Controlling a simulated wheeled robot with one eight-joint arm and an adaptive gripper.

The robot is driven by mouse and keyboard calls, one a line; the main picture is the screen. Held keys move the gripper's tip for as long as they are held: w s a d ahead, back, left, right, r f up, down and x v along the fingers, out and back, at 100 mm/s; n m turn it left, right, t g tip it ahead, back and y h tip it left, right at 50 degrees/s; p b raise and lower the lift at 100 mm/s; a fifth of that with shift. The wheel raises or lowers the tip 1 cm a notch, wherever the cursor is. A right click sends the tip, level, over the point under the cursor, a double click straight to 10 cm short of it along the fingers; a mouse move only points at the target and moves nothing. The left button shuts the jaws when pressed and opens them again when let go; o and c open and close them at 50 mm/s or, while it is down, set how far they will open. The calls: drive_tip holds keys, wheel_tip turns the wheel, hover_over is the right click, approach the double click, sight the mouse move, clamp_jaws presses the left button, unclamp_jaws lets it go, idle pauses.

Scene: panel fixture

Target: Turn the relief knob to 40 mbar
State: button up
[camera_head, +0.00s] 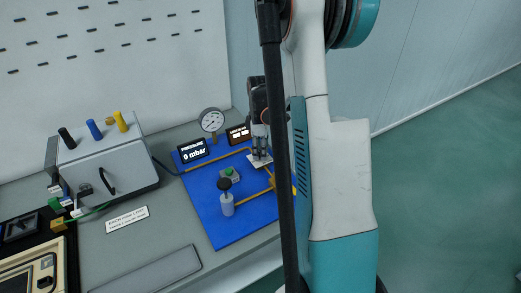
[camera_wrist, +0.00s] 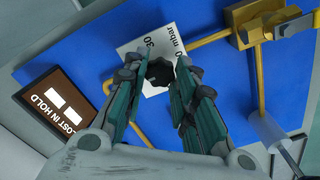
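The relief knob (camera_wrist: 160,73) is black with a lobed edge and sits on a white scale plate (camera_wrist: 152,48). The plate shows "30" and a partly hidden "mbar" mark. In the head view the plate (camera_head: 254,164) is at the right of the blue panel, and the knob is hidden behind my gripper (camera_head: 260,154). In the wrist view my gripper (camera_wrist: 163,65) points at the knob, its fingers apart on either side of it. I cannot tell whether they touch it. The pressure display (camera_head: 193,151) reads 0 mbar.
A round gauge (camera_head: 211,121) and a brown "LOST IN HOLD" display (camera_wrist: 45,108) stand nearby. A grey box (camera_head: 105,165) is at left.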

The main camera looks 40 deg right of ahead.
drive_tip(key=o, duration=0.4)
wheel_tip(320, 180, up, 12)
idle(0.5)
idle(0.4)
